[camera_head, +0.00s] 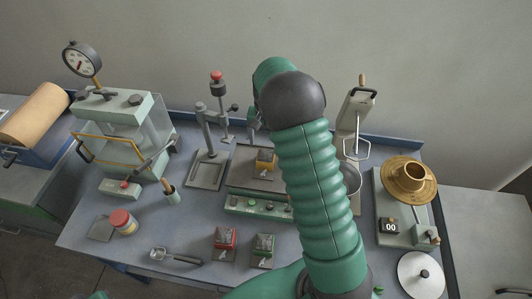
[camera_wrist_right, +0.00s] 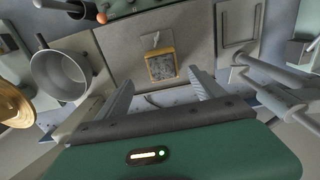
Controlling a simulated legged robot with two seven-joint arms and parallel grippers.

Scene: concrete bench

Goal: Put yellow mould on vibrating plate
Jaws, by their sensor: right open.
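The yellow mould (camera_head: 265,160) sits on the grey top of the vibrating plate (camera_head: 241,174), the unit with buttons along its green front. In the right wrist view, the yellow mould (camera_wrist_right: 162,66) is upright with a speckled grey inside, resting on the bare plate (camera_wrist_right: 125,62). My right gripper (camera_wrist_right: 161,88) is open and empty, its fingers spread and apart from the mould. In the head view, my right arm hides part of the plate, and only a bit of the right gripper (camera_head: 255,120) shows behind it. My left gripper is out of view.
A metal pot (camera_wrist_right: 60,74) is beside the plate. A stand (camera_head: 209,160) is left of it; a scale with a brass piece (camera_head: 408,178) is right.

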